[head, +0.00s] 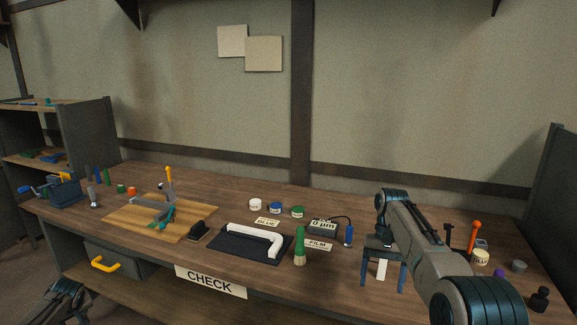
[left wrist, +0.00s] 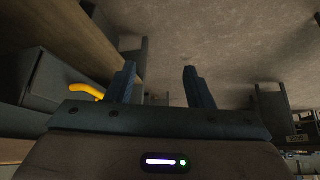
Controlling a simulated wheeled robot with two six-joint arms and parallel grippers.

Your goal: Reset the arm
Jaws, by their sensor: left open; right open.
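My right arm comes in from the lower right of the head view. Its gripper (head: 383,281) points down at the front part of the bench (head: 330,283), fingers apart. A small white piece (head: 382,270) shows between the fingers; I cannot tell whether it is behind them or touching. My left gripper (head: 66,297) is low at the bottom left of the head view, below the bench top and partly cut off. In the left wrist view the left gripper (left wrist: 160,75) has its two fingers wide apart with nothing between them.
A drawer with a yellow handle (head: 105,265) is under the bench near my left gripper. A wooden board (head: 130,212) holds a clamp. An orange-handled tool (head: 474,232) stands right of my right arm.

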